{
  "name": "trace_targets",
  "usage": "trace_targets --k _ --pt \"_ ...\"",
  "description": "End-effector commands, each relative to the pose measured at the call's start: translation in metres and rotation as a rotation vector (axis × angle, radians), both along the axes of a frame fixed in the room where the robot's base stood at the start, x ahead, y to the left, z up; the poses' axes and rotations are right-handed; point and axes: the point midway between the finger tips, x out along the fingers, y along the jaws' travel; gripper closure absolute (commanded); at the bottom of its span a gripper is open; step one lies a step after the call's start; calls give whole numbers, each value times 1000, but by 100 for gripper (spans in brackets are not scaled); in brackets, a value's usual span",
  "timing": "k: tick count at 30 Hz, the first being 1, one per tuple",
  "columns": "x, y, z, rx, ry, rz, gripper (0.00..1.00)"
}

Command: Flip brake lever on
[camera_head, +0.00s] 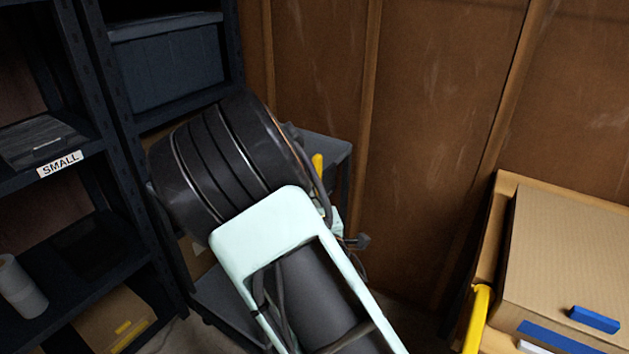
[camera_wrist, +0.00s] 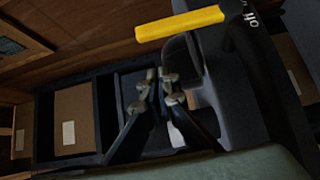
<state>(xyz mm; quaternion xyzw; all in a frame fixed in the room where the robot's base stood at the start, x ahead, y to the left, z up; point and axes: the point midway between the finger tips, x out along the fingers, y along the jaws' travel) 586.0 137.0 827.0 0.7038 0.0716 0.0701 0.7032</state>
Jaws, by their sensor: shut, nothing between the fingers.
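A yellow lever handle (camera_wrist: 180,23) shows at the top of the wrist view. It points left from a dark part (camera_wrist: 243,30) with small white lettering that I cannot read fully. In the head view a small yellow piece (camera_head: 318,162), which looks like the same lever, shows just past my arm. My gripper (camera_wrist: 160,76) is shut and empty in the wrist view. Its fingertips are below the yellow handle in the picture and appear apart from it. In the head view my arm covers the area around the lever, and I cannot make out the fingers there.
A grey cart (camera_head: 327,148) stands behind my arm against the wooden wall (camera_head: 435,130). Dark shelves (camera_head: 112,85) with a bin (camera_head: 168,70) stand at left. A cardboard box (camera_head: 570,250) and a yellow handle (camera_head: 477,318) are at right. Bare floor shows little.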

Motion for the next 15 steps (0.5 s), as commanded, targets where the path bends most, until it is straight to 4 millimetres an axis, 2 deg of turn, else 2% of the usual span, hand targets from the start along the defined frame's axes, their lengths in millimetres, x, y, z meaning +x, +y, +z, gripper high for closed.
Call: trace_targets --k 6,9,15 --pt "42 8 0 0 -3 -1 100" --pt "55 -4 -1 -1 -1 -3 100" --pt "69 -14 0 -1 0 -2 100"
